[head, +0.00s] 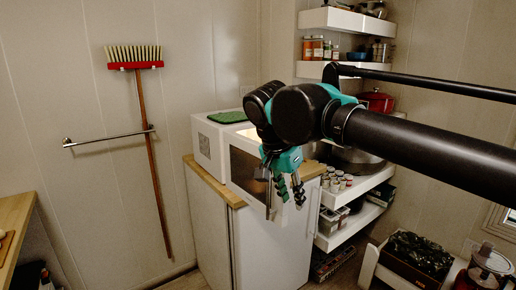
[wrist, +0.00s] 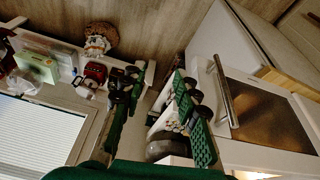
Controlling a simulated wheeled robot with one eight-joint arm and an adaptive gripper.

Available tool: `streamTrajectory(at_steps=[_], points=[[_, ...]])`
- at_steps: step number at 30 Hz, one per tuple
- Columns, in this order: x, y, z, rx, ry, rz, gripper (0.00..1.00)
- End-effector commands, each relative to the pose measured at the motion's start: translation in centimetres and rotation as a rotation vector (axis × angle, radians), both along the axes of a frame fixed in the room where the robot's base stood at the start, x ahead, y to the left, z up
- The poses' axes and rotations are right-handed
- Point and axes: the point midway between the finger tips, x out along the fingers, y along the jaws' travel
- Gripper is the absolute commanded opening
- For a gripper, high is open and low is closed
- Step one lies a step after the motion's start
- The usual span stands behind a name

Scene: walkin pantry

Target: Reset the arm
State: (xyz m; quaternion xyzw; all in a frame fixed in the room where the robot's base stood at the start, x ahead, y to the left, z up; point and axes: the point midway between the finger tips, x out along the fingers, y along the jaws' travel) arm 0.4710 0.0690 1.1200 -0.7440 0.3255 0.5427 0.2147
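My arm reaches in from the right of the head view, with its teal and black gripper (head: 284,198) pointing down in front of the white microwave (head: 210,145). In the wrist view the two green-padded fingers of my gripper (wrist: 158,88) stand apart, with nothing held between them. The gripper hides part of the microwave's front. I cannot tell the exact gap between the gripper and the microwave.
The microwave stands on a wooden-topped white cabinet (head: 265,250). Shelves (head: 331,20) with jars and pots are behind my arm. A broom (head: 146,140) and a towel bar (head: 108,138) are on the left wall. A bin (head: 415,258) stands low at right.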

Motion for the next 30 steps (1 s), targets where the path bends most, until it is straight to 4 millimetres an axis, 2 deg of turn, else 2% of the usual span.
streamTrajectory(at_steps=[5,8,13,18,21,25,30], points=[[1.8,-0.6,-4.5,0.023,0.03,0.095,0.31],[2.9,-1.4,-7.8,0.042,0.044,0.172,0.31],[4.5,-3.9,-15.2,0.073,0.049,0.352,0.31],[4.5,-7.1,-22.0,0.08,0.019,0.542,0.31],[3.8,-8.8,-25.0,0.066,-0.01,0.638,0.31],[2.7,-10.2,-27.6,0.041,-0.039,0.732,0.31],[1.9,-11.0,-28.9,0.02,-0.057,0.791,0.31]])
